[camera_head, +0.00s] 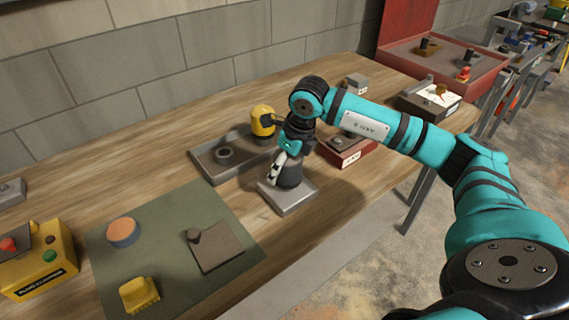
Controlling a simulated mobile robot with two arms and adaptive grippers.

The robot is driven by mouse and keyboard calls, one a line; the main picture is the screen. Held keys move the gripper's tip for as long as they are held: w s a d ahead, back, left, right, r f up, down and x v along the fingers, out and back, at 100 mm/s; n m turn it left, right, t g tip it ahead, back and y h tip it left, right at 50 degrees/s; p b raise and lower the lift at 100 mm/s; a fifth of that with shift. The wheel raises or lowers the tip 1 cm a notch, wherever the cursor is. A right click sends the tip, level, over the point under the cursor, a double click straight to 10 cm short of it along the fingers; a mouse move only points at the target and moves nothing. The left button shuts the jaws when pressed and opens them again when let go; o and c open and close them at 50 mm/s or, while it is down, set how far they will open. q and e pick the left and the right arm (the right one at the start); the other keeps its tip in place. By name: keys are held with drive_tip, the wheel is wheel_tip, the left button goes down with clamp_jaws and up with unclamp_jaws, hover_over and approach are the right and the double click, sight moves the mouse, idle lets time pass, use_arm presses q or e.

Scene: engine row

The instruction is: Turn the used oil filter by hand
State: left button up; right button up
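A dark cylinder (290,177), which looks like the used oil filter, stands upright on a grey square block (283,203) near the table's front edge. My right arm reaches in from the right. Its gripper (285,164) points down at the top of the dark cylinder, with a pale finger along its left side. The other finger is hidden, so I cannot tell whether it grips the cylinder. A yellow cylinder (262,121) stands at the back of a grey tray (208,172). My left gripper is not in view.
A dark ring (224,155) lies in the tray. A red box (350,153) stands right of the gripper, close under my arm. A green mat (178,268) with several parts and a yellow button box (36,264) are at the left. A red case (480,82) is at the back right.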

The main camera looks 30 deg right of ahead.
drive_tip(key=shift+o, duration=0.6)
drive_tip(key=shift+r, duration=0.1)
drive_tip(key=shift+w, duration=0.1)
